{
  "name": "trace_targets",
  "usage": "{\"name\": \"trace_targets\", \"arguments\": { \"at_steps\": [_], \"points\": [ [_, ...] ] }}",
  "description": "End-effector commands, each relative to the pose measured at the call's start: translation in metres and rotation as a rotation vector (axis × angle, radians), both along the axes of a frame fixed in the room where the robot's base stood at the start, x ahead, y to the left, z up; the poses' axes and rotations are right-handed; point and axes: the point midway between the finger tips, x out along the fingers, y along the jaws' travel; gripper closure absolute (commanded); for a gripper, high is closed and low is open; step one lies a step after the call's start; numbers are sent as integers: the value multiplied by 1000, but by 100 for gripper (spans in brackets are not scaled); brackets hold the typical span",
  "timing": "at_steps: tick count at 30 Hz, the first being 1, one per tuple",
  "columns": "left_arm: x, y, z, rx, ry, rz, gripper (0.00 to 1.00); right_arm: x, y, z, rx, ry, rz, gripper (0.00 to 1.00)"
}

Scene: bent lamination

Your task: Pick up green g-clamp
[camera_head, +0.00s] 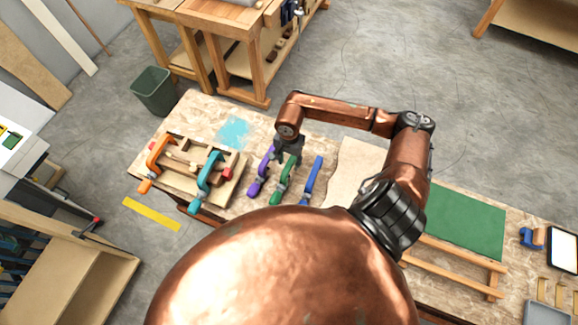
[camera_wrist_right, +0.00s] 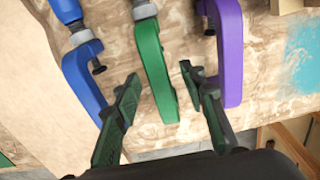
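The green g-clamp (camera_head: 283,181) lies on the workbench between the purple clamp (camera_head: 262,172) and the blue clamp (camera_head: 311,181). In the right wrist view the green g-clamp (camera_wrist_right: 154,68) runs from the top edge down between my fingers. My right gripper (camera_head: 288,149) is above the far part of the green clamp. In the wrist view its two fingers (camera_wrist_right: 158,80) are spread apart, one on each side of the green clamp, with gaps visible. Whether the fingertips are down at the clamp's height is hard to tell. My left gripper is not in view.
The purple clamp (camera_wrist_right: 230,55) and blue clamp (camera_wrist_right: 82,75) lie close on either side. An orange clamp (camera_head: 157,158) and a teal clamp (camera_head: 205,180) sit on a wooden frame at the left. A green mat (camera_head: 465,222) lies at the right.

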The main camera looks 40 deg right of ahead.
Motion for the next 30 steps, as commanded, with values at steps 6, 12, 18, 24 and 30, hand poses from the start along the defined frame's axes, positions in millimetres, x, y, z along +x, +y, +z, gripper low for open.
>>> {"name": "trace_targets", "arguments": {
  "at_steps": [6,12,18,24,30],
  "points": [
    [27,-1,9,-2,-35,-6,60,-2,0,-25,0,1,-2,62],
    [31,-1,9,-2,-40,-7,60,-2,0,-28,-1,0,-1,62],
    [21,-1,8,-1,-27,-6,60,-2,-1,-28,-1,0,-1,62],
    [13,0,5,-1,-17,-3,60,-2,-1,-29,-1,0,-1,62],
    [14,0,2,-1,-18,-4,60,-2,-1,-30,-1,0,-1,62]
  ]
}}
